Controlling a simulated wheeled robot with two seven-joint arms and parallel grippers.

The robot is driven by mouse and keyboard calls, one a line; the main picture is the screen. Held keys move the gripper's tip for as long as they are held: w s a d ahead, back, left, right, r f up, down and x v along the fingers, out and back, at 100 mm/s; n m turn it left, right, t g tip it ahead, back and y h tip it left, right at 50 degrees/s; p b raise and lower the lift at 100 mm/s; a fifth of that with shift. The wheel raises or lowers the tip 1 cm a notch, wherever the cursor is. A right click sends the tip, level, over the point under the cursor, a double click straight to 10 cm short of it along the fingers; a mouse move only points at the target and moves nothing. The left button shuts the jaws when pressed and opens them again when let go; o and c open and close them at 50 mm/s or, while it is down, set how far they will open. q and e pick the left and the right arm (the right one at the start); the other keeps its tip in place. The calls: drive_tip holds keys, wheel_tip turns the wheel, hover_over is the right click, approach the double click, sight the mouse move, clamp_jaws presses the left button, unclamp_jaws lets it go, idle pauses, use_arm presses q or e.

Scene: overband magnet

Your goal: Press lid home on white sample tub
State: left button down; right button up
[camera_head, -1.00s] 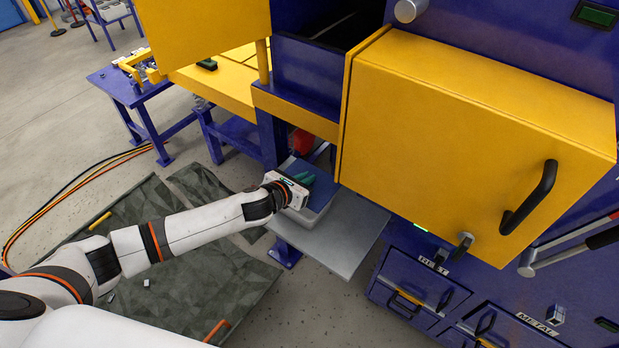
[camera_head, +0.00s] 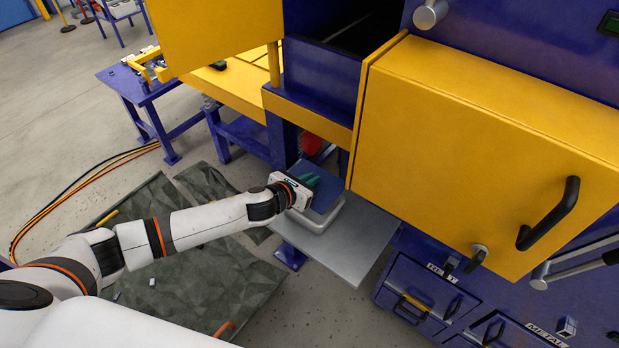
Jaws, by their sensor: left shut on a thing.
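The white sample tub (camera_head: 322,218) stands on a grey metal shelf (camera_head: 352,245) below the yellow housing. A blue lid (camera_head: 327,190) lies over the tub's top; whether it is fully seated I cannot tell. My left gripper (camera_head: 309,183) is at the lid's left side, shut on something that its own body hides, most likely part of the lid. Green fingertips show over the lid's surface. My right gripper is not in view.
A large yellow door (camera_head: 480,150) with a black handle juts out right of the shelf. A yellow beam (camera_head: 308,117) runs above and behind the tub. Hoses (camera_head: 70,190) and a dark mat (camera_head: 200,285) lie on the floor at left.

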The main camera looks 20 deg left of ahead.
use_arm(q)
wheel_tip(320, 180, down, 4)
drive_tip(key=shift+a+r+b, duration=0.1)
drive_tip(key=shift+b, duration=1)
drive_tip(key=shift+f, duration=0.25)
drive_tip(key=shift+p, duration=0.55)
idle(0.6)
drive_tip(key=shift+f+b, duration=0.75)
drive_tip(key=shift+f, duration=0.2)
